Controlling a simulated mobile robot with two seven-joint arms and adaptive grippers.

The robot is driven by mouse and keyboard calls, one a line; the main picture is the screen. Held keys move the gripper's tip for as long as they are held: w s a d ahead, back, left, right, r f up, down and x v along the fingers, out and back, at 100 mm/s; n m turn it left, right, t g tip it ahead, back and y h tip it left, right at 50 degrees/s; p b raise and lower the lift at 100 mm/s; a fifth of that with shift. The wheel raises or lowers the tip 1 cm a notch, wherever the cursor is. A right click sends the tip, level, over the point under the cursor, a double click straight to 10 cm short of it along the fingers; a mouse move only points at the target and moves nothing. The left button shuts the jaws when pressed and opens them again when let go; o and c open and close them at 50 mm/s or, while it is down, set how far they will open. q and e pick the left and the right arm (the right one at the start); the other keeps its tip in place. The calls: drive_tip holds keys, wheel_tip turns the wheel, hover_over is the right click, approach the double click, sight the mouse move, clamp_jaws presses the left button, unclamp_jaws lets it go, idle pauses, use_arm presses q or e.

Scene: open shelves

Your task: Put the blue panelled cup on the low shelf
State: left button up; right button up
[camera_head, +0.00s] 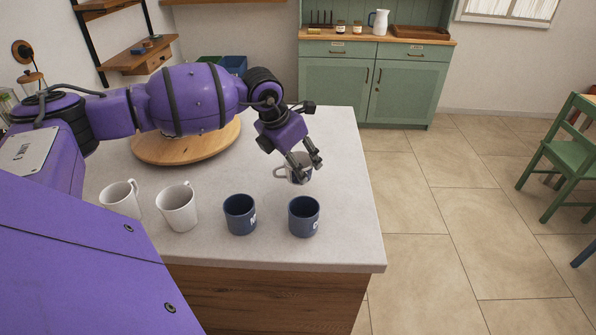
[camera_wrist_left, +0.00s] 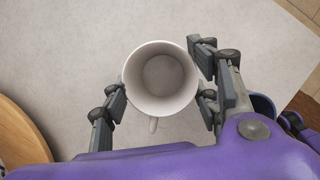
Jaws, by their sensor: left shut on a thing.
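My left gripper (camera_head: 306,172) is shut on a pale cup (camera_head: 280,172) over the right part of the counter. In the head view the fingers hide much of the cup; its handle points left, and a darker patch shows between the fingers. The left wrist view looks down into the cup's pale, empty inside (camera_wrist_left: 160,78), with my gripper fingers (camera_wrist_left: 162,100) on both sides and the handle toward the bottom. I cannot tell whether its base touches the counter. Wooden shelves on a black frame stand at the back left, one board (camera_head: 133,62) showing well.
On the pale counter (camera_head: 345,150) stand two white cups (camera_head: 120,200) (camera_head: 177,208) and two dark blue mugs (camera_head: 240,215) (camera_head: 304,217). A round wooden board (camera_head: 170,150) lies behind them. A green cabinet (camera_head: 400,85) and chair (camera_head: 565,150) stand beyond open tiled floor.

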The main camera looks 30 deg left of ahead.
use_arm(q)
drive_tip(key=shift+w+a+f, duration=0.1)
drive_tip(key=shift+w+f, duration=0.25)
drive_tip(key=shift+f, duration=0.05)
drive_tip(key=shift+w+a+f, duration=0.1)
drive_tip(key=shift+f, duration=1.55)
drive_tip(key=shift+f, duration=0.1)
drive_tip(key=o, duration=1.3)
drive_tip(key=shift+f, duration=0.1)
